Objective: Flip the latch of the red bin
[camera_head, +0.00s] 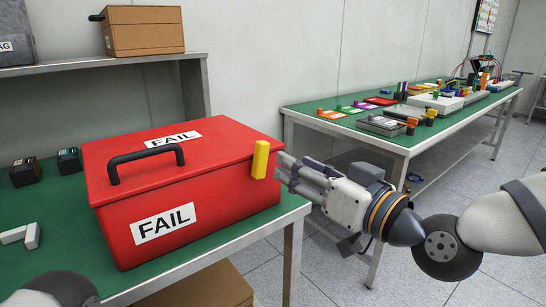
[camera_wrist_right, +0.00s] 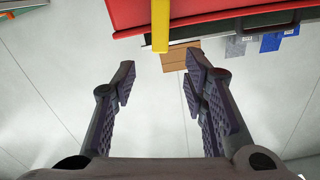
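The red bin (camera_head: 185,185) with FAIL labels and a black handle on its closed lid stands on the green table. Its yellow latch (camera_head: 260,160) sticks up at the bin's right front side. My right gripper (camera_head: 282,168) is just right of the latch, pointing at it. In the right wrist view the gripper (camera_wrist_right: 158,80) is open and empty. The latch (camera_wrist_right: 160,25) hangs in from the top there, ahead of the fingertips and roughly between them. The red bin (camera_wrist_right: 125,14) fills the top of that view. A rounded grey part of my left arm shows at the lower left; its gripper is not visible.
The green table (camera_head: 220,242) has dark small boxes (camera_head: 68,160) and a white bracket (camera_head: 22,235) on its left. A shelf (camera_head: 60,65) with a cardboard box (camera_head: 143,30) is behind. Another green table (camera_head: 420,135) with several parts stands at the back right.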

